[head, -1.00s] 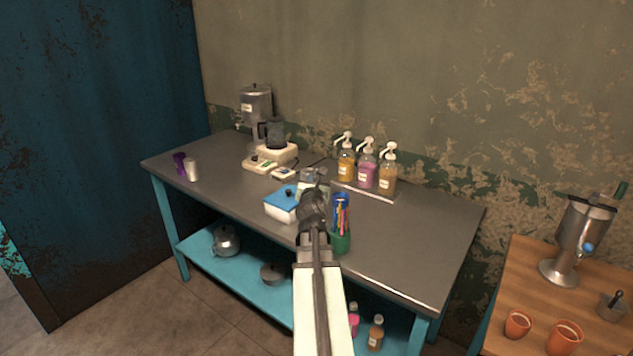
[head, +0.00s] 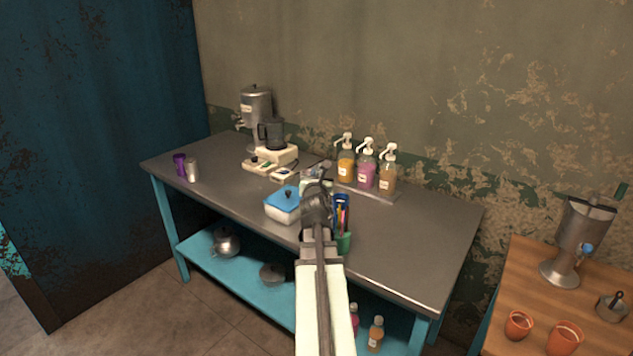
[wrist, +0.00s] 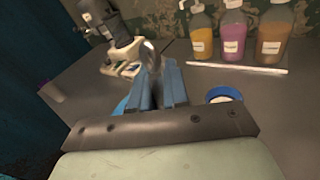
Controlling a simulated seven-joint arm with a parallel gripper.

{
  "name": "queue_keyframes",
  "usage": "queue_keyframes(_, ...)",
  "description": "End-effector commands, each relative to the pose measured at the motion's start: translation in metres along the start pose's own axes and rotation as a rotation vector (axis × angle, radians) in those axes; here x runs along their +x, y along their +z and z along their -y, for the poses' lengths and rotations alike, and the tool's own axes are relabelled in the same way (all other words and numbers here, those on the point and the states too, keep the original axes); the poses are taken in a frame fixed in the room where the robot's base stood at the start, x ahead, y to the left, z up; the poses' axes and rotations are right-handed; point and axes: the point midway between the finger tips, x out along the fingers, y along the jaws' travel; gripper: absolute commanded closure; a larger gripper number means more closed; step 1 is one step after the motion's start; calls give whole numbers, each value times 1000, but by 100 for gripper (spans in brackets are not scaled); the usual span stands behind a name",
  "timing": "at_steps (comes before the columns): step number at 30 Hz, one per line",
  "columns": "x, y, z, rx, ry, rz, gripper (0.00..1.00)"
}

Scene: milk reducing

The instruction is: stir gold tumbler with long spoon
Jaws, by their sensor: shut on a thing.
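My gripper (head: 318,183) is over the middle of the metal table, seen from behind, and its arm hides part of the scene. In the wrist view its blue fingers (wrist: 158,85) are close together on a thin grey metal piece (wrist: 151,53), which looks like part of the long spoon; most of it is hidden or blurred. No tumbler is clearly gold. A purple tumbler (head: 179,164) and a pale silvery tumbler (head: 193,171) stand side by side at the table's left end, well away from my gripper.
A white box with a blue lid (head: 283,203) is just left of my gripper; a blue holder with coloured sticks (head: 341,209) is just right. Pump bottles (head: 366,168) and a blender on a white base (head: 271,143) stand behind. The table's right part is clear.

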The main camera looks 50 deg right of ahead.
Motion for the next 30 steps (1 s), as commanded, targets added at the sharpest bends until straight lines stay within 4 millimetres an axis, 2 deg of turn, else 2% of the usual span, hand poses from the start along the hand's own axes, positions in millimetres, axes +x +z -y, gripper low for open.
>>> queue_keyframes(16, 0, 36, 0, 0, -1, 1, 100)
queue_keyframes(30, 0, 41, 0, 0, 0, 0, 100)
